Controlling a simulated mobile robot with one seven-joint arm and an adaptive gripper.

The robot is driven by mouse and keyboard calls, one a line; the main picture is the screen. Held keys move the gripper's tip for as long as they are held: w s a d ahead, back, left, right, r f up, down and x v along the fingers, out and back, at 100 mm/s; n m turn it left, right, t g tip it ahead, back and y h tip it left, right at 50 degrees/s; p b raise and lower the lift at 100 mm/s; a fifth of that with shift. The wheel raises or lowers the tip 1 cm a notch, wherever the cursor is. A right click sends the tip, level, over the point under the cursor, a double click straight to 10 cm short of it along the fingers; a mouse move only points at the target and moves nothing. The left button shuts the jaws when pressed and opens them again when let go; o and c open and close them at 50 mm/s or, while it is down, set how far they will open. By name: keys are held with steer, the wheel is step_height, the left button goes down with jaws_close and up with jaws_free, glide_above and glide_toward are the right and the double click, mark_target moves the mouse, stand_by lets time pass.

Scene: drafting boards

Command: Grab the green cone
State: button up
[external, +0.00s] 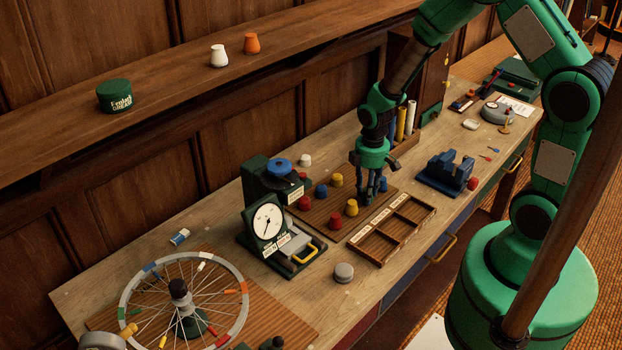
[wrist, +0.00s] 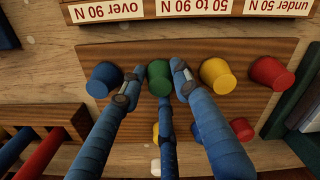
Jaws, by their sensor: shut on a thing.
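The green cone (wrist: 158,74) stands in a row on the brown board (external: 370,209), between a blue cone (wrist: 104,78) and a yellow cone (wrist: 216,73). My gripper (wrist: 157,88) has its blue fingers around the green cone and is shut on it. In the external view my gripper (external: 370,192) reaches down over the board, and its fingers hide the green cone. I cannot tell whether the cone is clear of the board. A red cone (wrist: 271,72) stands at the right end of the row in the wrist view.
A labelled sorting tray (external: 412,206) lies close in front of the board. A dial gauge (external: 265,222) stands left of it and a blue block fixture (external: 447,171) right. Rolled tubes (external: 401,122) stand behind my gripper. More cones share the board.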

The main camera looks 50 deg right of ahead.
steer(key=shift+r, duration=0.45)
step_height(320, 180, up, 3)
steer(key=shift+s+f+p, duration=0.1)
steer(key=shift+p, duration=0.2)
steer(key=s, duration=0.5)
steer(key=s+a, duration=0.1)
steer(key=s, duration=0.4)
steer(key=s+r, duration=0.1)
steer(key=s, duration=0.4)
steer(key=shift+s+a+r+p, duration=0.1)
steer(key=shift+s+a+p, duration=0.15)
steer(key=shift+s+p, duration=0.15)
